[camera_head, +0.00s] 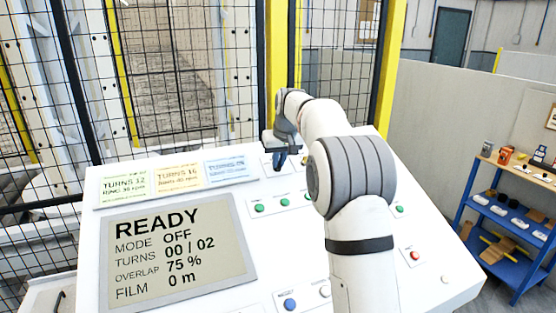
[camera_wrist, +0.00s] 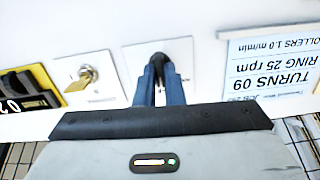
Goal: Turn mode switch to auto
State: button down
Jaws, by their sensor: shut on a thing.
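The mode switch, a black rotary knob (camera_wrist: 172,46) on a white plate, shows in the wrist view at the upper middle. My gripper (camera_wrist: 160,68) has its two blue fingers shut on this knob, and they hide part of it and its markings. In the head view, my gripper (camera_head: 279,160) reaches down to the far edge of the white panel, and the knob cannot be made out there. The display (camera_head: 180,255) reads READY, MODE OFF, TURNS 00 / 02, OVERLAP 75 %, FILM 0 m.
A brass key switch (camera_wrist: 88,76) is beside the knob, with a black-and-yellow device (camera_wrist: 28,98) farther left. Recipe cards (camera_head: 178,178) stand above the display. Green buttons (camera_head: 284,202) and a blue button (camera_head: 290,303) sit on the panel. A mesh fence (camera_head: 170,70) rises behind.

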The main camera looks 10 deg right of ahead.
jog(key=m+p, duration=0.1)
jog(key=m, duration=0.3)
jog(key=shift+r+m+p, duration=0.1)
jog(key=shift+m+p, duration=0.2)
jog(key=shift+d+m+p, duration=0.1)
jog(key=shift+m+p, duration=0.3)
jog(key=shift+m, duration=1.4)
jog(key=c, duration=1.5)
grip_release()
jog(key=b+v, duration=0.1)
jog(key=v, duration=0.6)
jog(key=shift+s+d+r, duration=0.15)
jog(key=shift+r, duration=0.15)
